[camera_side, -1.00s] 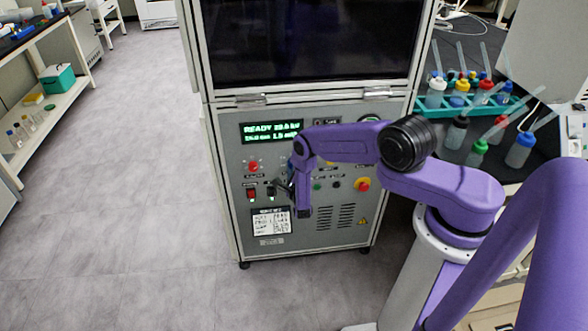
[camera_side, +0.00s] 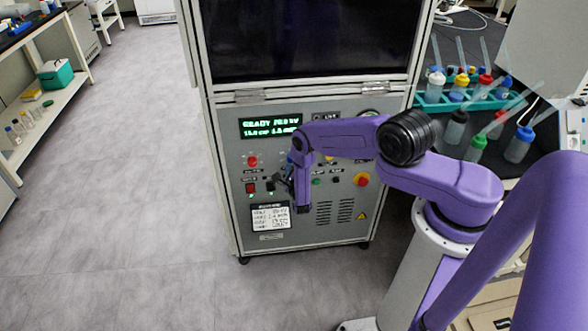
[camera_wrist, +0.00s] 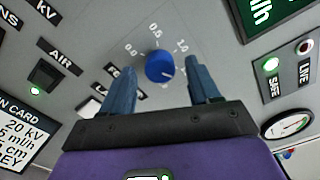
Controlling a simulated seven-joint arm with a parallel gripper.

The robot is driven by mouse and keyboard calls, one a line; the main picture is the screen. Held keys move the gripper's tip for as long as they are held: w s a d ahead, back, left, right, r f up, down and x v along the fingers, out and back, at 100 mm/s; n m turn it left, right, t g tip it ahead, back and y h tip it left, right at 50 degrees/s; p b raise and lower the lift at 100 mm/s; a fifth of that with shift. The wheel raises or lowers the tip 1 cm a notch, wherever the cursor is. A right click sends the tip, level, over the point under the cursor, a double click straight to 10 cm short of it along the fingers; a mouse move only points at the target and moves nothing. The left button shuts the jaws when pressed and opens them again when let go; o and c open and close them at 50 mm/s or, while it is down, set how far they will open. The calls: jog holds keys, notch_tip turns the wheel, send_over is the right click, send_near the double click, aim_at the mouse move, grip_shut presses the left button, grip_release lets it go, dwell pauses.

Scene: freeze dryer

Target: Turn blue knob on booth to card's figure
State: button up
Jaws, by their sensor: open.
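The blue knob (camera_wrist: 160,66) is on the grey panel of the booth (camera_side: 340,235), inside a ring of small printed figures that are hard to read. A pale mark on the knob points toward the lower right in the wrist view. My gripper (camera_wrist: 161,76) is open, its two blue fingers on either side of the knob with gaps between; contact is not visible. In the side view my gripper (camera_side: 286,181) is at the panel, and the arm largely hides the knob. The card (camera_side: 270,217) is low on the panel; in the wrist view it (camera_wrist: 22,140) is cut off, showing "20 kV" and "ml/h".
A green-lit display (camera_side: 270,126) sits above the controls. A gauge (camera_wrist: 288,124) is on the panel. Bottles in a teal rack (camera_side: 432,97) stand right. Left floor is clear.

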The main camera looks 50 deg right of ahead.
jog(key=v, duration=1.7)
jog(key=shift+s+a+r, duration=0.1)
jog(key=shift+s+a, duration=0.05)
